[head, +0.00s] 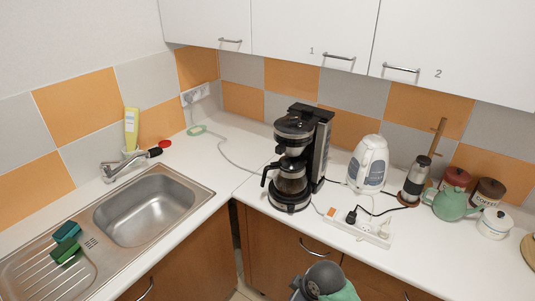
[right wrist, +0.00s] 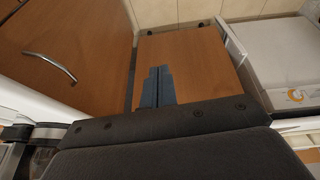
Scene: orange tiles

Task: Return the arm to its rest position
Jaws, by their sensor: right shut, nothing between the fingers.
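My right gripper (right wrist: 158,88) shows in the right wrist view, its two blue-grey fingers together with nothing between them. The fingers appear in front of brown wooden cabinet fronts. In the head view, a grey rounded part of my arm with a green patch shows at the bottom edge, in front of the lower cabinets; the fingers are not visible there. My left gripper is in neither view.
A white counter (head: 240,160) holds a black coffee machine (head: 292,178), a white kettle (head: 367,165), a power strip (head: 370,232), a green teapot (head: 449,202) and several canisters. A steel sink (head: 145,205) is at left. In the right wrist view, a cabinet handle (right wrist: 50,66) projects at left.

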